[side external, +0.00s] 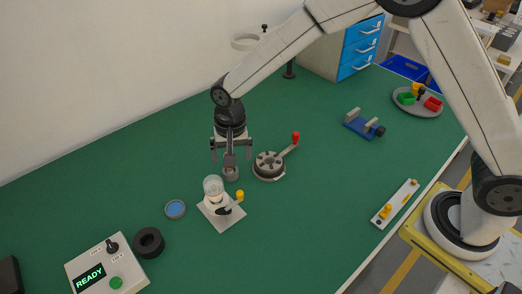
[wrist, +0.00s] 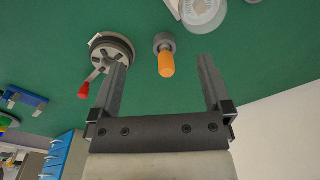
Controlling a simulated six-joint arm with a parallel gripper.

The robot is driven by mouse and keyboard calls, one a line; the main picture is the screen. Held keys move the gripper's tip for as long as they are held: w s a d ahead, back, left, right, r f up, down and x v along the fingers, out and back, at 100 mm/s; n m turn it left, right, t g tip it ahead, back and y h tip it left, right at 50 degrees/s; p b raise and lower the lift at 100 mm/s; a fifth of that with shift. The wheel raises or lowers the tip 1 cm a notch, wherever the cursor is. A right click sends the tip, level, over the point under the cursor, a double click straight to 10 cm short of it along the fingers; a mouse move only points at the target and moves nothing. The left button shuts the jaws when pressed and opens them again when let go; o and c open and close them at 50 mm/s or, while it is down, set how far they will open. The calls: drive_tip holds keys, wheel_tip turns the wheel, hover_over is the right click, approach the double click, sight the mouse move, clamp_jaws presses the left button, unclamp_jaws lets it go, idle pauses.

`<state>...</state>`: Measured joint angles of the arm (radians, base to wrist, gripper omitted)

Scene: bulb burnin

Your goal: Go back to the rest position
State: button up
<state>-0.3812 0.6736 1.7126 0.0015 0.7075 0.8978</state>
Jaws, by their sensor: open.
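My gripper (side external: 231,157) is open and points down above the green table; it holds nothing. In the wrist view (wrist: 161,62) its two fingers stand wide apart. An orange-tipped piece (wrist: 166,64) stands in a small grey round holder (wrist: 163,41), and it shows between the fingers, apart from both. In the side view this grey holder (side external: 230,175) sits just below the gripper; the orange tip cannot be made out there.
A clear bulb (side external: 213,186) stands upright on a white-plate fixture (side external: 226,220) with a yellow-knobbed lever. A round dark fixture (side external: 268,165) with a red-knobbed lever is at the right. A control box (side external: 108,262) reads READY. A black ring (side external: 149,242) lies nearby.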

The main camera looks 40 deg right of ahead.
drive_tip(key=s+d+r+n+t, duration=0.1)
drive_tip(key=s+d+r+n, duration=0.1)
drive_tip(key=s+d, duration=0.6)
drive_tip(key=s+d+r+n+t, duration=0.1)
drive_tip(key=s+d+r+n, duration=0.2)
drive_tip(key=s+d, duration=0.6)
drive_tip(key=shift+d+n, duration=0.5)
